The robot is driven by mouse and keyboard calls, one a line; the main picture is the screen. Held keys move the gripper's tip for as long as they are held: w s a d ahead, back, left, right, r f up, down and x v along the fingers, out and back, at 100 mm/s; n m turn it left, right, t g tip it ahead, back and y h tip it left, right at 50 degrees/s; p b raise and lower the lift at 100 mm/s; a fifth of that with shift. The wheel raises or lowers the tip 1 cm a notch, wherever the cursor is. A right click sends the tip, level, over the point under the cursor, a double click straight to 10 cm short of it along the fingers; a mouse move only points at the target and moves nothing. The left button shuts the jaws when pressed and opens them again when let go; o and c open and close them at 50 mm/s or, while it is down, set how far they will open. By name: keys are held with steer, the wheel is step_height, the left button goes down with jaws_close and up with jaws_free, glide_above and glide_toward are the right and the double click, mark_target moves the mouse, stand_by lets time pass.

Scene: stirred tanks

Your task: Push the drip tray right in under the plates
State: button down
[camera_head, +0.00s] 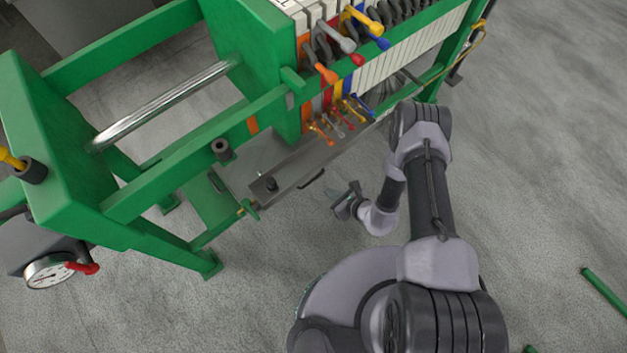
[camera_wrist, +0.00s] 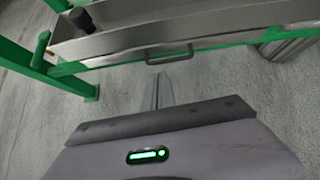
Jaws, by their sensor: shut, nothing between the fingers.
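The drip tray (camera_head: 318,160) is a long grey metal trough under the plates (camera_head: 405,52) of the green-framed press. Its near side sticks out from beneath them. In the wrist view the tray (camera_wrist: 215,25) crosses the top, with a small bow handle (camera_wrist: 169,53) on its near wall. My gripper (camera_head: 338,196) is low on the near side of the tray, facing it. In the wrist view my gripper (camera_wrist: 163,77) is shut and empty. Its tips appear just short of the handle; I cannot tell whether they touch. The tray's far edge is hidden under the press.
Small coloured taps (camera_head: 330,126) hang above the tray. A green frame leg (camera_head: 207,262) stands to the left. A pressure gauge (camera_head: 48,271) is at far left.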

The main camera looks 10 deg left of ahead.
step_height(320, 180, down, 4)
steer(key=s+d, duration=0.1)
steer(key=s, duration=0.2)
steer(key=w+a+f+m+b, duration=0.1)
steer(key=w+a+f+b, duration=0.5)
steer(key=w+a+b, duration=0.1)
steer(key=shift+w+a+f+h, duration=0.2)
steer(key=shift+a+h, duration=0.2)
steer(key=shift+a, duration=0.1)
